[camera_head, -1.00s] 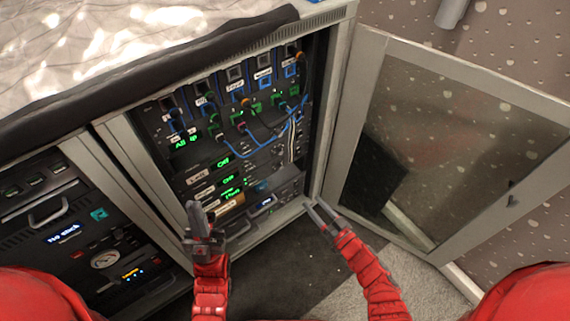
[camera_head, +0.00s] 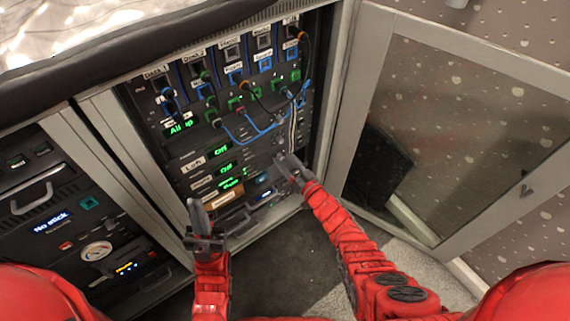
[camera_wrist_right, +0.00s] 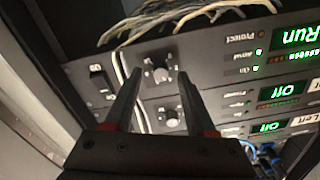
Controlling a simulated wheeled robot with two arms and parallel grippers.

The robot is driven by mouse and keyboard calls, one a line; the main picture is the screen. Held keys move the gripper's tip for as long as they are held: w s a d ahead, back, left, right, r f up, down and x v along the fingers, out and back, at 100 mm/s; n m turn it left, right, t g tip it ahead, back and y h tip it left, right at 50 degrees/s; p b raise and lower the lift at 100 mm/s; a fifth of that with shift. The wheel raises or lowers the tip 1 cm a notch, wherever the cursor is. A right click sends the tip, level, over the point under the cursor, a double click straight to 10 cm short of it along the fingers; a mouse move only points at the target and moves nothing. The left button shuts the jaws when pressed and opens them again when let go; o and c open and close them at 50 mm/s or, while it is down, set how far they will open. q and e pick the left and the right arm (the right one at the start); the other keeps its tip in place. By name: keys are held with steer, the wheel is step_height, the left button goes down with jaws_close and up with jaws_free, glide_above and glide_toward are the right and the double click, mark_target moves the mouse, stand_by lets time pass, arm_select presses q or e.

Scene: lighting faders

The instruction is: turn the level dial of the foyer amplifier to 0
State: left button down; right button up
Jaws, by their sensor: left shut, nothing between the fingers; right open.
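The amplifiers are stacked in the open rack (camera_head: 122,90). Their green displays show in the head view, two reading Off and the lowest, on the amplifier (camera_head: 229,184), seemingly Run. The right wrist view shows them upside down. There, a round dial (camera_wrist_right: 158,72) with a pale mark sits on the amplifier with the Run display (camera_wrist_right: 297,36). I cannot read which label belongs to it. My right gripper (camera_head: 281,160) is open, its fingers (camera_wrist_right: 157,80) on either side of that dial; contact is unclear. My left gripper (camera_head: 195,207) is shut and empty before the rack's lower left.
Another dial (camera_wrist_right: 170,117) and a black switch (camera_wrist_right: 102,85) are close to my right fingers. Pale cables (camera_wrist_right: 165,20) hang nearby. Blue patch cables (camera_head: 250,135) loop above the amplifiers. The open glass door (camera_head: 460,130) stands to the right. The dark floor (camera_head: 290,265) before the rack is clear.

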steer(key=shift+w+a, duration=0.25)
jaws_close()
steer(key=shift+n, duration=0.3)
